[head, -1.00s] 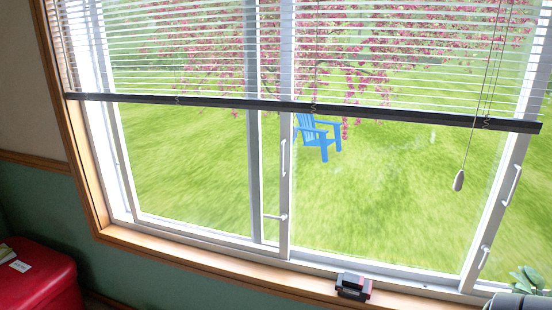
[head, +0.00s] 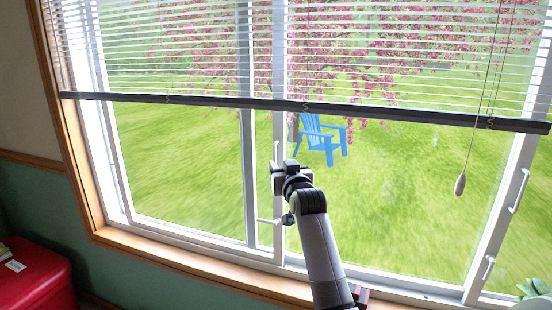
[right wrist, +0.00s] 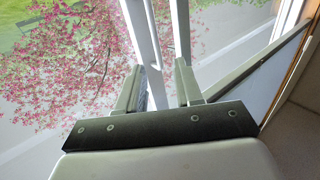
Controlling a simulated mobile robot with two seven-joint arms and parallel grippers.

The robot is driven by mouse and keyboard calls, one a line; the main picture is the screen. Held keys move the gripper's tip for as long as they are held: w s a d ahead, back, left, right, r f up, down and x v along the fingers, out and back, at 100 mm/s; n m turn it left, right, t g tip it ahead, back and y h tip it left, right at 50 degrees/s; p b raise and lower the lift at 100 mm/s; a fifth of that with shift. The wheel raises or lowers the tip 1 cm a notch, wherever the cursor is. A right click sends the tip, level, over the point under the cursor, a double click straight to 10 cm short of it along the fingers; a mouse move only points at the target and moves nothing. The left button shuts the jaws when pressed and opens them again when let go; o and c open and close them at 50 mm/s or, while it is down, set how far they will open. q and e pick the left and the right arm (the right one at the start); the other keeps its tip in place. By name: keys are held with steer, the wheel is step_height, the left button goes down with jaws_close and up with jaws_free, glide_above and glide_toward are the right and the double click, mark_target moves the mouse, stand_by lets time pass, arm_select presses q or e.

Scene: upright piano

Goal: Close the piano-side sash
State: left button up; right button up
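The window has white-framed sashes. A sash stile (head: 278,241) near the middle carries a white upright pull handle (head: 277,150) and a small lever latch (head: 268,221). Another white upright (head: 248,190) stands just left of it, with a narrow glazed strip between. My right gripper (head: 288,168) is at the middle stile, covering part of it just below the pull handle. In the right wrist view my right gripper (right wrist: 162,88) has its fingers apart, with white window frame beyond the gap. I cannot tell whether it touches the handle. My left gripper is out of view. No piano shows.
A raised blind (head: 300,105) covers the upper window, and its cord knob (head: 460,185) hangs at right. The right sash stile (head: 500,215) has a similar handle. A red case (head: 35,275) stands lower left. A plant (head: 535,288) is lower right. The wooden sill (head: 200,265) runs below.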

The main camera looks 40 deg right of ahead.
mark_target(275, 155)
steer(key=shift+d+r+p+x, duration=0.1)
steer(key=shift+r+p+x, duration=0.05)
steer(key=shift+x, duration=1.65)
steer(key=shift+d+r+p+x, duration=0.15)
steer(key=shift+r+x, duration=0.05)
steer(key=shift+x, duration=1.65)
steer(key=shift+s, duration=0.1)
jaws_close()
